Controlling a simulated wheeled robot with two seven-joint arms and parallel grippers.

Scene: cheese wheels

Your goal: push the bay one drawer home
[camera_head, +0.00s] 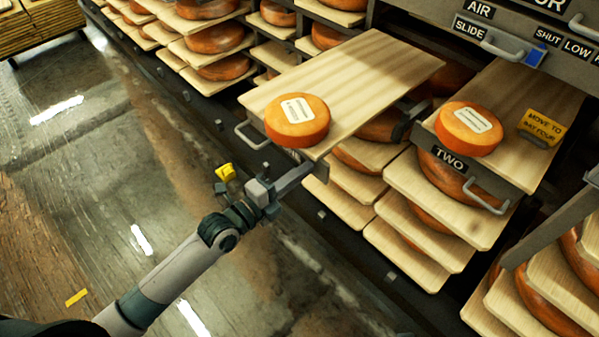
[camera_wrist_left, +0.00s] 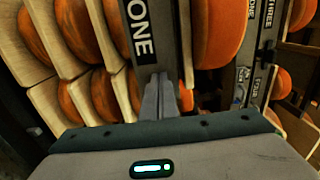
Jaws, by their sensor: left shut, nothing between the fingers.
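The bay one drawer (camera_head: 370,65) stands pulled out from the rack in the head view, a pale wooden board with an orange cheese wheel (camera_head: 297,120) near its front. The wheel carries a white label. A metal handle (camera_head: 250,136) shows at the drawer's front left. In the left wrist view its dark front with the ONE plate (camera_wrist_left: 140,35) is directly ahead. My left gripper (camera_head: 303,172) is shut and empty, its tips at the right part of the drawer front. The fingers show in the wrist view (camera_wrist_left: 158,82); I cannot tell whether they touch. My right gripper is not in view.
The TWO drawer (camera_head: 450,158) is to the right, with a labelled cheese wheel (camera_head: 469,128) and a yellow sign (camera_head: 543,126). Racks of cheeses on boards (camera_head: 430,235) stand below. A control panel (camera_head: 530,40) is above right. The wet floor (camera_head: 90,150) at left is mostly clear.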

